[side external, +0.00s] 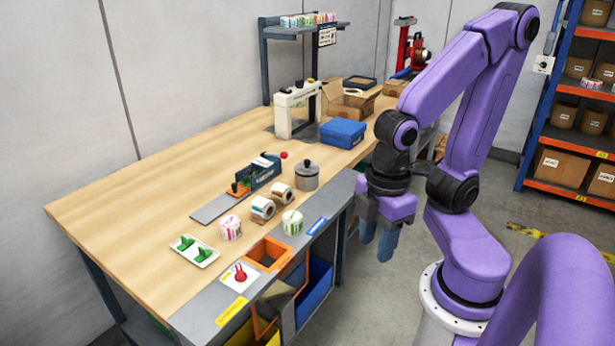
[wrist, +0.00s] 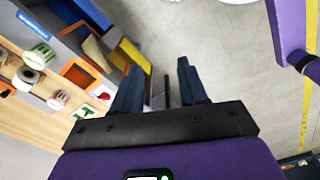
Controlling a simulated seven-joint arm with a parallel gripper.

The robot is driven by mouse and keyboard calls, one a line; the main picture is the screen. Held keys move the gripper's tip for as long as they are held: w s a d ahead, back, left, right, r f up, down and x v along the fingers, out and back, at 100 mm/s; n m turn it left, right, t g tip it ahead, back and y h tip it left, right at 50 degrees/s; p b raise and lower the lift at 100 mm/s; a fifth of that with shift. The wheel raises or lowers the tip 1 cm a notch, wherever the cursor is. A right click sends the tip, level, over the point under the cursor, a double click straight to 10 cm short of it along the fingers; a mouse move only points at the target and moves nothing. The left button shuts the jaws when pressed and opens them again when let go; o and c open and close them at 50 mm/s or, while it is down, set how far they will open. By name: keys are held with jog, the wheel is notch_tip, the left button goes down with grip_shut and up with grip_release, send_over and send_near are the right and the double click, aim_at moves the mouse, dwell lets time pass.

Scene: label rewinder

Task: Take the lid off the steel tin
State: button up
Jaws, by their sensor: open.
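The steel tin (side external: 307,176) stands on the bench near its front edge. Its lid (side external: 307,166) is on top, with a dark knob. My gripper (side external: 376,246) hangs beyond the bench's front edge, to the right of the tin and lower in the picture, apart from it. Its blue fingers point down and are spread, with nothing between them. In the wrist view my gripper (wrist: 160,90) is open over the floor. I cannot make out the tin in the wrist view.
Label rolls (side external: 263,208) stand left of the tin, with a tape dispenser (side external: 262,172) behind them. A blue box (side external: 342,132) stands behind the tin to the right. An orange-rimmed opening (side external: 268,254) is at the bench front. The bench's left part is clear.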

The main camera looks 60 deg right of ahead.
jog(key=o, duration=1.1)
jog(key=w+d+r+m+t+h, duration=0.1)
jog(key=w+d+m, duration=0.2)
jog(key=w+m, duration=0.65)
jog(key=w+d+r+m+t+h, duration=0.15)
jog(key=w+m, duration=0.25)
jog(key=w, duration=1.1)
jog(key=m+g+h, duration=0.1)
jog(key=m+h, duration=0.1)
jog(key=m, duration=1.1)
send_over(307, 160)
jog(key=s+a, duration=0.1)
jog(key=a, duration=0.2)
jog(key=f, duration=0.9)
jog(key=shift+d+f, duration=0.2)
jog(key=shift+f, duration=0.1)
jog(key=shift+d+x, duration=0.15)
jog(key=shift+x, duration=1.4)
jog(key=shift+d+x, duration=0.1)
jog(key=shift+x, duration=1.45)
